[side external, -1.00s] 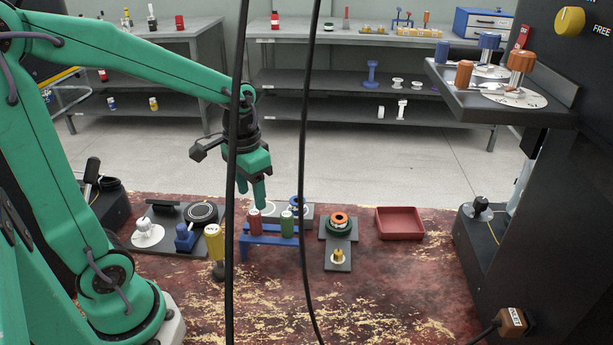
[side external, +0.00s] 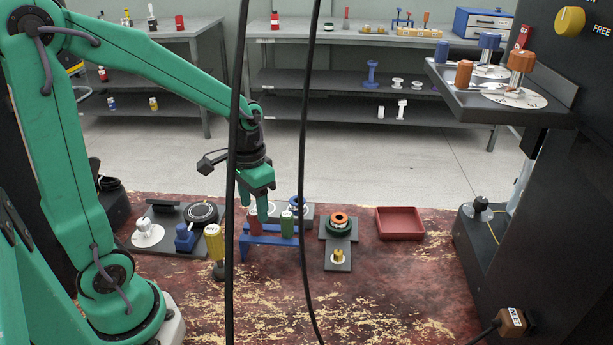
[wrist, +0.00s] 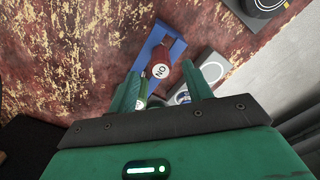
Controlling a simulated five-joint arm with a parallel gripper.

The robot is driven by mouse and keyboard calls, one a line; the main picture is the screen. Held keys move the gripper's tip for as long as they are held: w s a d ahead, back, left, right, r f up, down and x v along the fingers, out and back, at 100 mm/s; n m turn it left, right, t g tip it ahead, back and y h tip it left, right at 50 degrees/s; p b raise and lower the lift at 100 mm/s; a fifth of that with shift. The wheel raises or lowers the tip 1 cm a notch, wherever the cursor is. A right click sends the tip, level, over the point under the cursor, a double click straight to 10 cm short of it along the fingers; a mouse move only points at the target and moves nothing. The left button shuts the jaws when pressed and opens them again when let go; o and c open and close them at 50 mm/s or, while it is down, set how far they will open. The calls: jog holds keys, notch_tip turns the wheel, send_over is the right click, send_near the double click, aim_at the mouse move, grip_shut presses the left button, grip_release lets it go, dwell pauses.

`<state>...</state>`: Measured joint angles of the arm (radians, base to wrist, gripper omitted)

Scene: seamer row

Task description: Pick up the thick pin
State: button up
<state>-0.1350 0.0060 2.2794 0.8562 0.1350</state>
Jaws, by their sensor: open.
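A blue rack (side external: 265,240) holds a red pin (side external: 253,218) and a green pin (side external: 287,226) upright, side by side. Which of them is the thicker is hard to tell. In the wrist view the red pin (wrist: 163,62) shows a white lettered cap, and the rack (wrist: 172,40) lies behind it. The green pin (wrist: 142,102) is partly hidden by the left finger there. My gripper (side external: 254,207) is open and empty, pointing down at the red pin's top. In the wrist view the red pin appears between the fingertips of my gripper (wrist: 164,78); contact cannot be told.
A yellow-handled tool (side external: 214,242) stands left of the rack. A dark plate (side external: 338,258) with a green and orange ring stack and a brass knob lies right of it. A red tray (side external: 400,223) is farther right. Black cables hang in front of the view.

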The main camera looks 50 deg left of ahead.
aim_at(254, 212)
jog(key=shift+f, duration=2.55)
jog(key=c, duration=1)
